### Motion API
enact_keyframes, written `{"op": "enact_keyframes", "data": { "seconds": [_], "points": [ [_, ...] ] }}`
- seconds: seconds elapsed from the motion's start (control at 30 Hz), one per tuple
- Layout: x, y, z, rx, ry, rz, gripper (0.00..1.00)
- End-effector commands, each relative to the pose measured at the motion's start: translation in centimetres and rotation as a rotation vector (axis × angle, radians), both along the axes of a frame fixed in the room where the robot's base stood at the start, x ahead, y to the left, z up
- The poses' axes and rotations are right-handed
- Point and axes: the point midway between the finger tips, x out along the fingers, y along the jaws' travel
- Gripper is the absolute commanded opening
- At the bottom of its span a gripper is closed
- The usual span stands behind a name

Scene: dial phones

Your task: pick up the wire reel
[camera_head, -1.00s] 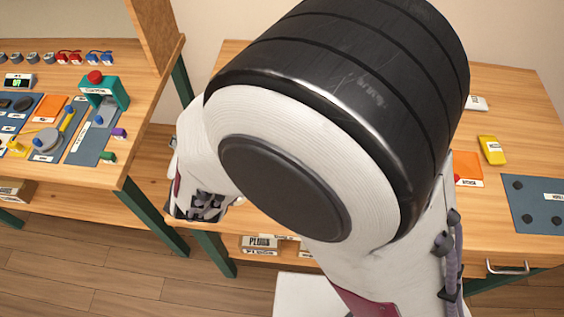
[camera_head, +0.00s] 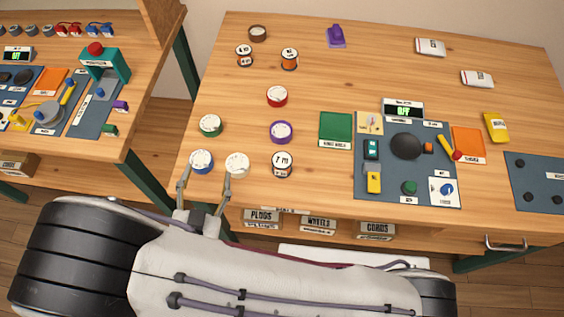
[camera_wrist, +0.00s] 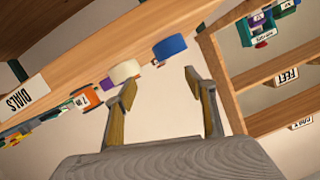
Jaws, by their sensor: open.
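Three small labelled reels with dark or copper-coloured sides are on the table in the head view: a near reel (camera_head: 282,165) whose label seems to read "7 m", a back left reel (camera_head: 244,55) and a back right reel (camera_head: 289,59). I cannot tell which is the wire reel. My gripper (camera_head: 205,187) is open and empty at the table's front left edge, left of the near reel, its fingers pointing toward a blue roll (camera_head: 201,163) and a white roll (camera_head: 237,166). In the wrist view, my gripper (camera_wrist: 160,84) shows the blue roll (camera_wrist: 170,47) and white roll (camera_wrist: 125,71) beyond its fingertips.
Purple (camera_head: 281,133), red (camera_head: 277,97), green (camera_head: 210,126) and brown (camera_head: 257,34) rolls stand around the reels. A green mat (camera_head: 336,130) and a grey panel with parts (camera_head: 408,193) lie to the right. The table's back middle is mostly clear.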

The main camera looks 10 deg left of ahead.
Motion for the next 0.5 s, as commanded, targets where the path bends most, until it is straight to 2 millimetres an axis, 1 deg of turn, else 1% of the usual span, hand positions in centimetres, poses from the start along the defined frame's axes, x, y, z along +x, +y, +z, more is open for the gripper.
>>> {"op": "enact_keyframes", "data": {
  "seconds": [0.03, 0.2, 0.27, 0.4, 0.5],
  "points": [
    [-0.5, -0.5, -0.3, -0.020, -0.027, -0.003, 0.55],
    [-0.4, -5.2, -1.2, -0.109, -0.105, -0.096, 0.55],
    [-0.5, -6.7, -1.3, -0.142, -0.137, -0.123, 0.55],
    [-0.4, -10.6, -1.4, -0.216, -0.193, -0.202, 0.55],
    [-0.3, -12.6, -1.3, -0.255, -0.220, -0.244, 0.55]
  ]
}}
